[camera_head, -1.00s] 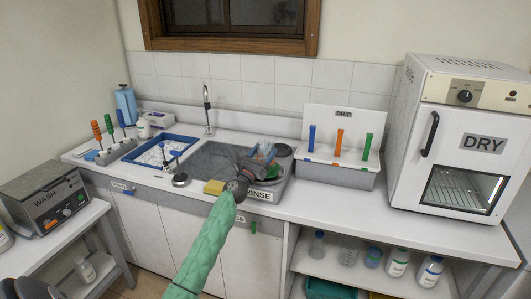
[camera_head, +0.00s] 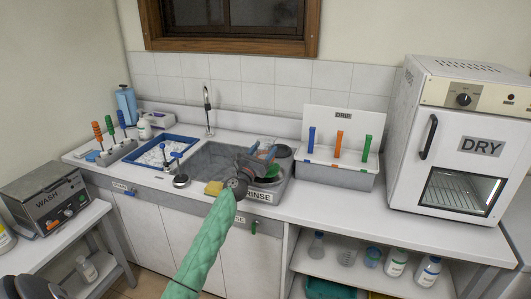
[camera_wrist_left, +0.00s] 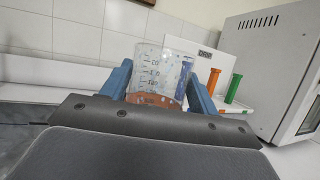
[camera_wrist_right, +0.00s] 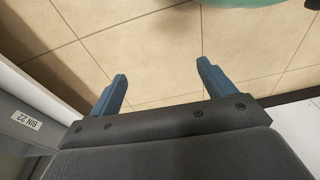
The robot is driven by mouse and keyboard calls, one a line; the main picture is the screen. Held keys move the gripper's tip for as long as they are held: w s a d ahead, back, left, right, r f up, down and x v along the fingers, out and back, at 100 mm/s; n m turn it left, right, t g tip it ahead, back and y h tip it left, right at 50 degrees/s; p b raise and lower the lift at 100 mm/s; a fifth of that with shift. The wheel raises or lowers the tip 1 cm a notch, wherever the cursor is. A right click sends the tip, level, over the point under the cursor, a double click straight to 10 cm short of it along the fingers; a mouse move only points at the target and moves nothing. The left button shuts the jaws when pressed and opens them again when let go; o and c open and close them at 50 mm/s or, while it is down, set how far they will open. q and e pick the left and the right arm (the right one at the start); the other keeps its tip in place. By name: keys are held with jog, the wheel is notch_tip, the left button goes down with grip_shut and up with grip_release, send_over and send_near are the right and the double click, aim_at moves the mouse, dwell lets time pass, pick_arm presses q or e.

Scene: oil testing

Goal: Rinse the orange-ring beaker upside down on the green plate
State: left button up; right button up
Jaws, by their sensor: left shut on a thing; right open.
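My left gripper (camera_head: 258,163) reaches over the right end of the sink, beside the RINSE label. It is shut on the beaker (camera_wrist_left: 160,72), which shows clear walls with printed marks between the two blue fingers in the left wrist view. An orange-brown band (camera_wrist_left: 152,101) shows low on it in that view. In the head view the beaker is small and partly hidden by the gripper, so I cannot tell which way up it is. The green plate (camera_head: 269,179) shows partly beneath the gripper. My right gripper (camera_wrist_right: 162,72) is open and empty above the tiled floor.
The faucet (camera_head: 208,110) stands behind the sink (camera_head: 212,160). A yellow sponge (camera_head: 214,188) lies at the sink's front edge. The DRIP rack (camera_head: 335,172) with blue, orange and green uprights stands to the right, then the DRY oven (camera_head: 455,135). A blue tray (camera_head: 155,155) is left.

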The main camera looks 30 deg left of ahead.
aim_at(263, 141)
pick_arm(q)
jog(key=shift+r+p, duration=1.15)
jog(key=shift+r, duration=0.15)
jog(key=shift+r+p, duration=1)
jog(key=shift+r, duration=0.1)
pick_arm(e)
jog(key=s+d+f, duration=0.3)
jog(key=s+f, duration=0.1)
jog(key=f, duration=0.4)
jog(key=shift+d+f+t, duration=0.25)
jog(key=shift+d+t, duration=0.05)
jog(key=shift+d, duration=0.05)
